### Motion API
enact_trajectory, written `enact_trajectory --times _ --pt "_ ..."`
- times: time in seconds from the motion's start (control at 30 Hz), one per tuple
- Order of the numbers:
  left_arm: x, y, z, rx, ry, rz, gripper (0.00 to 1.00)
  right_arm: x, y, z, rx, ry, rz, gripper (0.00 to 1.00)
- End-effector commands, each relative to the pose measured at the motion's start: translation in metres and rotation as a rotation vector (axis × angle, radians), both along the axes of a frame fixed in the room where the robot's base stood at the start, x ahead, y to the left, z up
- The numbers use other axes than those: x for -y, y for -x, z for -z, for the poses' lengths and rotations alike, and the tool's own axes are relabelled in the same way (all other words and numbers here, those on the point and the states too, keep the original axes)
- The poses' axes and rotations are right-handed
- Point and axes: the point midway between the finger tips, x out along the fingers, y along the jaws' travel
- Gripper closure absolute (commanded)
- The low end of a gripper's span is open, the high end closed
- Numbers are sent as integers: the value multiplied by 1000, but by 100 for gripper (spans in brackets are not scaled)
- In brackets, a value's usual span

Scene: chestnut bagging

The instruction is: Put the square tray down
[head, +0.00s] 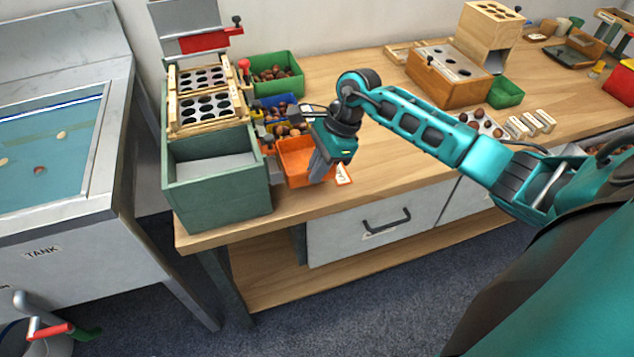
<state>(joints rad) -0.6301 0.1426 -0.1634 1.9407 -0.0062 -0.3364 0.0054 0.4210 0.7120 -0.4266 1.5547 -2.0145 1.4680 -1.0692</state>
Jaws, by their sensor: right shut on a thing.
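The orange square tray (292,160) is at the bench's front edge, right of the green-grey box. My right gripper (319,170) reaches down at the tray's right side, with its grey fingers shut on the tray's right wall. The tray looks slightly tilted; I cannot tell whether its underside touches the bench top. The fingertips are partly hidden. My left gripper is not in view.
The green-grey box (215,185) with a wooden holed frame (207,105) stands left. Behind the tray are a blue bin (262,103) and a green bin (290,84) of chestnuts. The bench top (385,150) right of the gripper is clear.

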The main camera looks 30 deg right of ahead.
Motion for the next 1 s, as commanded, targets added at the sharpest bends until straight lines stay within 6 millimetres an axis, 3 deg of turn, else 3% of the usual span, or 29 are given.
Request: enact_trajectory --times 0.17,0.4,0.73,0.8,1.0 --pt "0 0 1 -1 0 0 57 0 0 13 -2 -2 0 100" --pt "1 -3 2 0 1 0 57 -1 0 45 0 -2 1 100" --pt "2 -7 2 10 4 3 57 0 0 49 1 0 -1 100" --pt "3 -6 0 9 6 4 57 0 0 48 1 0 -1 88" --pt "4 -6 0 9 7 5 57 0 0 48 0 0 -1 69"
